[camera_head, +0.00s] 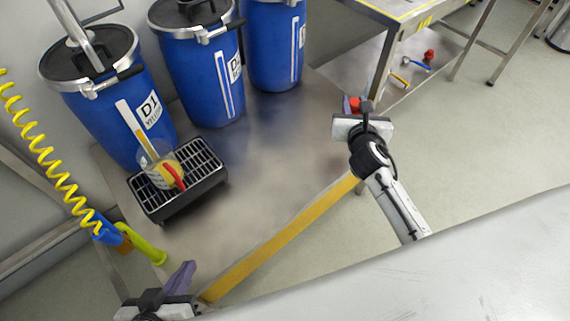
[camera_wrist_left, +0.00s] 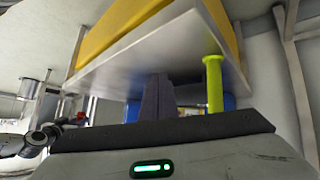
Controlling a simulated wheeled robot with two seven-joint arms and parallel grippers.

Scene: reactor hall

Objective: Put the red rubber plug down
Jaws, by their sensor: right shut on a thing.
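The red rubber plug (camera_head: 354,103) shows as a small red piece at the fingers of my right gripper (camera_head: 350,104). That gripper is shut on it, above the right end of the steel bench top, near the yellow-striped edge. The gripper body hides part of the plug. My left gripper (camera_head: 182,275) is at the bottom left of the head view, by the bench's front left corner. Its purple fingers look closed together and empty, and they also show in the left wrist view (camera_wrist_left: 158,98).
Blue drums (camera_head: 205,75) stand along the back of the bench (camera_head: 270,165). A black drip tray (camera_head: 205,185) holds a clear jug (camera_head: 158,172) with a red handle. A lime-green handle (camera_head: 145,245) is near my left gripper. The bench's middle is clear. A second table (camera_head: 400,12) stands behind right.

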